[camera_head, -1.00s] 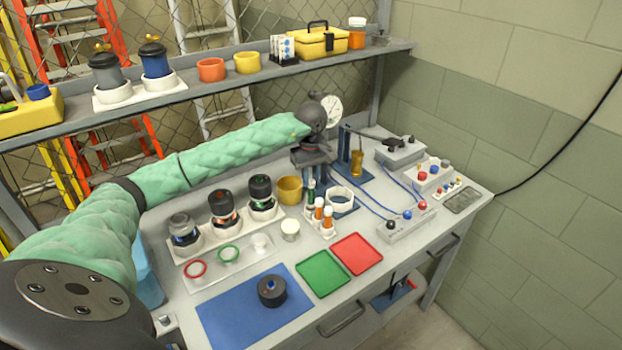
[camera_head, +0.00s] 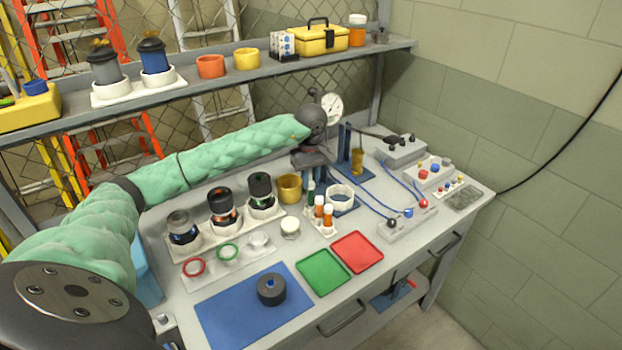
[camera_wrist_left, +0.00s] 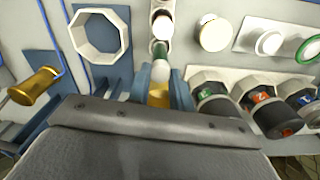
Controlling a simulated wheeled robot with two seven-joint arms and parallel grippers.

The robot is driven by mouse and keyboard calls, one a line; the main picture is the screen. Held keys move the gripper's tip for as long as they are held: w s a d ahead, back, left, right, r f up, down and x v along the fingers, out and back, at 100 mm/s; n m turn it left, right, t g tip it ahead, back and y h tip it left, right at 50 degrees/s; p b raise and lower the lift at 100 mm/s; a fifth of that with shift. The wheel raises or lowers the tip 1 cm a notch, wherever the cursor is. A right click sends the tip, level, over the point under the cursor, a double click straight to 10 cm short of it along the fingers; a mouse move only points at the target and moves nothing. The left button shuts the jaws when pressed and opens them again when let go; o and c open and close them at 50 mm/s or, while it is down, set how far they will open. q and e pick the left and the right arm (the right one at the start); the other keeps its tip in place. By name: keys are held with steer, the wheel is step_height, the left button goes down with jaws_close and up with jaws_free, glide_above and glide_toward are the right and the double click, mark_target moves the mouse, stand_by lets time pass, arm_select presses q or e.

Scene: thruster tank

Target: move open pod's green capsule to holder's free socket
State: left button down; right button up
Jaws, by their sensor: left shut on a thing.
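My left gripper (camera_wrist_left: 160,88) is shut on the green capsule (camera_wrist_left: 161,72), whose pale rounded end shows between the blue fingers. In the head view the green capsule (camera_head: 311,191) stands roughly upright at the back end of the small white holder (camera_head: 327,232). I cannot tell whether it is seated in the socket or just above it. Two orange capsules (camera_head: 323,212) with white tops stand in the holder's front sockets. Three dark-topped pods (camera_head: 222,205) stand in a white rack to the left; I cannot tell which is open. My right gripper is not in view.
A gold cup (camera_head: 289,187) stands close left of the holder, and a white octagonal ring (camera_head: 341,197) close right. A white jar (camera_head: 290,227) is in front. A dark round part (camera_head: 271,289) lies on a blue mat (camera_head: 222,318). Green and red trays are clear.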

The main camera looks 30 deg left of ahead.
arm_select(q)
steer(key=shift+f+b, duration=1.15)
steer(key=shift+f, duration=0.1)
stand_by(0.7)
steer(key=c, duration=1.2)
jaws_free()
steer(key=shift+o, duration=0.2)
steer(key=shift+r+b, duration=0.35)
steer(key=shift+r, duration=0.15)
step_height(320, 180, up, 5)
steer(key=shift+r+b, duration=0.2)
steer(key=shift+b, duration=0.75)
steer(key=shift+r, duration=0.7)
